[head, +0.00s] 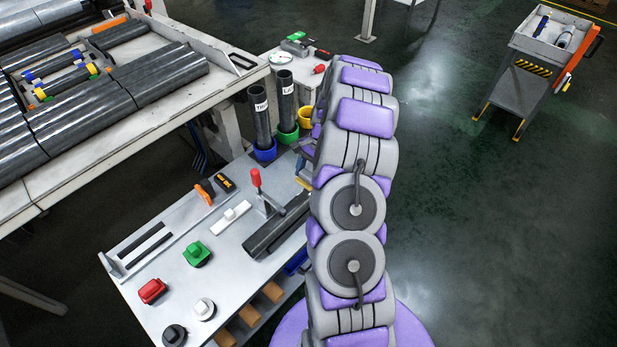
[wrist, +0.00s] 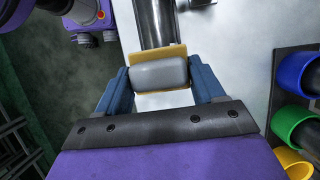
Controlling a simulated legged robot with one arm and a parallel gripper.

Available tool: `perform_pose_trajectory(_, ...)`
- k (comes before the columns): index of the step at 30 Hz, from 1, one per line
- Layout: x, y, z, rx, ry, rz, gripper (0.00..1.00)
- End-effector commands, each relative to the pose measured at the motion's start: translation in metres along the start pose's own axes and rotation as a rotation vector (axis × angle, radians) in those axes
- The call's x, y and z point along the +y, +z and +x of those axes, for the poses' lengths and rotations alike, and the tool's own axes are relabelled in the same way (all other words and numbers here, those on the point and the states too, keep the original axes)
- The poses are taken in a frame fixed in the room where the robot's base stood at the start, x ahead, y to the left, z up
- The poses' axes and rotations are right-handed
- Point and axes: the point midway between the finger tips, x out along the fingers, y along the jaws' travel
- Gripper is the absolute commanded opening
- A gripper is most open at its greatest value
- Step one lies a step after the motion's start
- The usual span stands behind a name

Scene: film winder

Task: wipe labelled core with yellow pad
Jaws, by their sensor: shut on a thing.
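My gripper (wrist: 159,76) is shut on a grey block (wrist: 158,76), with one blue finger on each side. The yellow pad (wrist: 155,52) shows along the block's far edge. A dark core (wrist: 156,22) lies beyond the pad in the wrist view, its near part hidden by the pad; I cannot tell whether they touch. In the head view a dark core (head: 276,228) lies on the grey bench beside my arm, and the gripper is mostly hidden there. Two dark cores with white labels stand upright in a blue cup (head: 265,151) and a green cup (head: 288,134). No label shows on the lying core.
A red-handled clamp (head: 257,180) stands beside the lying core. Red, green, white and black knobbed pieces sit at the bench's front left. A large rack (head: 110,140) of dark rolls stands at upper left. A grey cart (head: 535,75) stands far right; the floor between is clear.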

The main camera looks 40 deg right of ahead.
Motion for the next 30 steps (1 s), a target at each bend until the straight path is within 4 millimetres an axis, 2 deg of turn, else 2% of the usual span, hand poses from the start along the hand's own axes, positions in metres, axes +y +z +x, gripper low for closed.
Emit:
perform_pose_trajectory(3,-0.001,0.004,-0.012,0.002,-0.001,-0.002,0.35)
perform_pose_trajectory(9,-0.001,0.011,-0.022,0.003,0.001,-0.004,0.35)
perform_pose_trajectory(30,-0.001,0.009,-0.023,0.001,0.001,-0.004,0.35)
